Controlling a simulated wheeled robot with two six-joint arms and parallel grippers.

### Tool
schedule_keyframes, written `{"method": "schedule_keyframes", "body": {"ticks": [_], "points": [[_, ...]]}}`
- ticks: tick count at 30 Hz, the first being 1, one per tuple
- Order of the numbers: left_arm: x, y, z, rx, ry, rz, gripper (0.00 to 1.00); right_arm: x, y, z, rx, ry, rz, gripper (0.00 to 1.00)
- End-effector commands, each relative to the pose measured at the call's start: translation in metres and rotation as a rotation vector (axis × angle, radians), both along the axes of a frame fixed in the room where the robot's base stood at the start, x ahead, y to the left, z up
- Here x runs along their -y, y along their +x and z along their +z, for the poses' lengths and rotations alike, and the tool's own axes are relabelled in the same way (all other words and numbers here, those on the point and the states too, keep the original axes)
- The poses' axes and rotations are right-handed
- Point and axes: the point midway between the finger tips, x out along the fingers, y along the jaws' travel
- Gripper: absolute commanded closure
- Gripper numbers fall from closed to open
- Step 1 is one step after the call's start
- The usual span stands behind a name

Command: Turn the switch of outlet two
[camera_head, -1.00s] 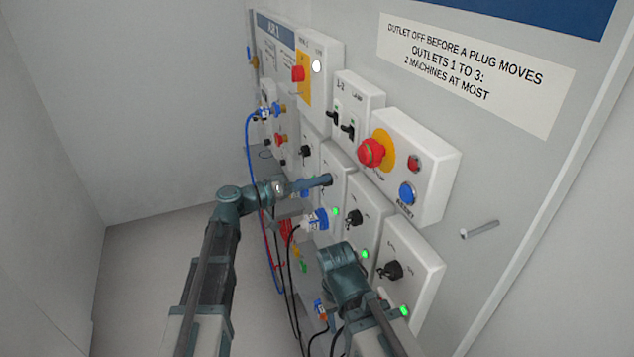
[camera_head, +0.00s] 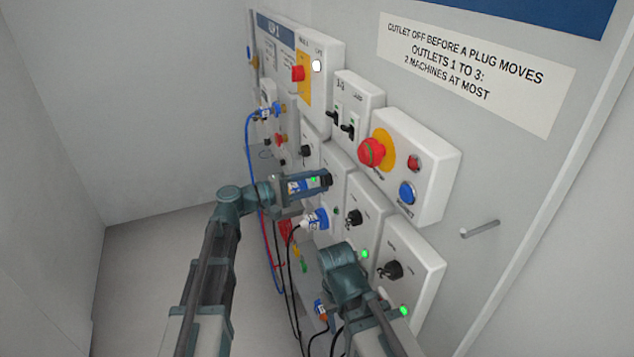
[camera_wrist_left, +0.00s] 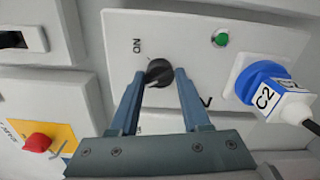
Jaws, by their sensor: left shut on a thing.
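The switch of outlet two is a black rotary knob (camera_wrist_left: 159,73) on a white box (camera_wrist_left: 188,35). My left gripper (camera_wrist_left: 159,80) is shut on it, one finger on each side, in the left wrist view. An "ON" mark lies above left of the knob. The box's green lamp (camera_wrist_left: 221,38) looks dark. A blue plug (camera_wrist_left: 262,82) labelled C2 sits in the same box. In the head view my left gripper (camera_head: 325,181) is at that box and hides the knob; the plug (camera_head: 317,219) shows below it. My right arm's wrist shows at the lower middle; its fingertips are hidden.
Boxes with black knobs (camera_head: 353,217) (camera_head: 391,270) and lit green lamps stand to the right. Above are a red stop button (camera_head: 371,152), a blue reset button (camera_head: 407,193) and black toggle switches (camera_head: 347,130). Cables hang below. Open floor lies left.

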Motion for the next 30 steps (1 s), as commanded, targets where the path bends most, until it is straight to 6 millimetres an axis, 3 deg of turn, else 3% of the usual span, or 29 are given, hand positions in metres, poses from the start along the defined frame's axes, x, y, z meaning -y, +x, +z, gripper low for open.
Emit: {"method": "schedule_keyframes", "body": {"ticks": [12, 30], "points": [[-0.0005, 0.0002, -0.0009, -0.219, -0.089, 0.002, 1.0, 0.0001, 0.0, -0.0005, 0.0, 0.0, 0.0, 0.5], [-0.0004, 0.0, -0.0011, -0.278, -0.113, 0.002, 1.0, 0.0, 0.0, -0.0006, 0.0, 0.0, 0.0, 0.5]]}}
